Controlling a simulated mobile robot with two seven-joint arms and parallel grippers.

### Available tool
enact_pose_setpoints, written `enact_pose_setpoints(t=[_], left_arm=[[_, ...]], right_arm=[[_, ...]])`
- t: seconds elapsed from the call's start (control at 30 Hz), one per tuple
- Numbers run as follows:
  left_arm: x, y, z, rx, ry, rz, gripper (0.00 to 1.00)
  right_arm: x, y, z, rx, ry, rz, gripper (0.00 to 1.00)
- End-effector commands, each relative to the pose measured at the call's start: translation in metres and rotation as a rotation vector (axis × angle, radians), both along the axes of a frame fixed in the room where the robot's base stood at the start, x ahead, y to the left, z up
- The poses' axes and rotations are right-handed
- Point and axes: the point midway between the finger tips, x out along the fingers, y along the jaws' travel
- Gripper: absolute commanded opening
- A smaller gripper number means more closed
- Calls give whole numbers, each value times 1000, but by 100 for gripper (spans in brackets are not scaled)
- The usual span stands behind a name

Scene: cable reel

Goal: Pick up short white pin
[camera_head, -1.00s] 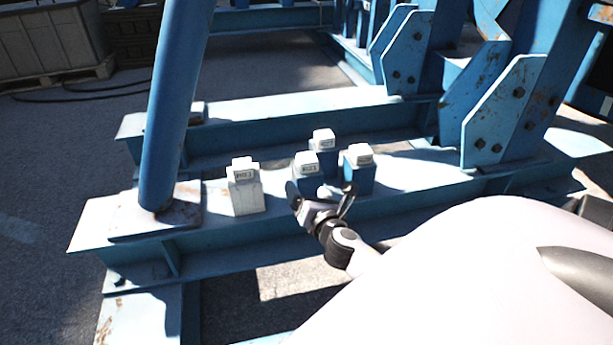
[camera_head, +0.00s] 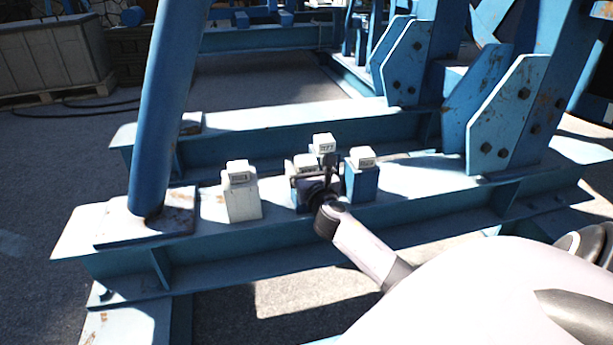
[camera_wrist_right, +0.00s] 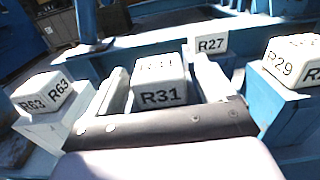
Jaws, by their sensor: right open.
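Several short blocks with white caps stand on the blue beam. The leftmost one (camera_head: 241,195) has a white body and is labelled R63 (camera_wrist_right: 45,93). The R31 block (camera_head: 303,163) has a white cap that shows close in the wrist view (camera_wrist_right: 159,80). My right gripper (camera_head: 316,182) is open at the R31 block, with one finger on each side of its cap in the wrist view; contact cannot be told. My gripper hides most of that block's body in the head view. My left gripper is not in view.
The R27 block (camera_head: 323,142) stands just behind, and the blue-bodied R29 block (camera_head: 362,178) close to the right. A blue slanted post (camera_head: 160,110) rises at left. Bolted blue brackets (camera_head: 505,115) stand at right. The beam (camera_head: 420,185) is bare right of the blocks.

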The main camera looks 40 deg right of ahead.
Motion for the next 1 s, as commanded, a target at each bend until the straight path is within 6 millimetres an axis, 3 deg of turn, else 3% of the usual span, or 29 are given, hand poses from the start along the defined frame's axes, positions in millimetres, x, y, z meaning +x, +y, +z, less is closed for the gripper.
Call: enact_pose_setpoints(t=[0.37, 0.47, 0.6, 0.63, 1.0], left_arm=[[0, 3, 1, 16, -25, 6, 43], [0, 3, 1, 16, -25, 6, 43], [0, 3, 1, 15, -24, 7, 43], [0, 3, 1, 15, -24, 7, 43], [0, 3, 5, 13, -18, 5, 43]], right_arm=[[10, -5, 0, 0, 1, 1, 83], [10, -5, 0, 1, 0, 1, 57], [10, -5, 0, 1, 0, 1, 11], [10, -5, 2, -1, -4, 2, 8], [10, -5, 8, -1, -4, 2, 8]])
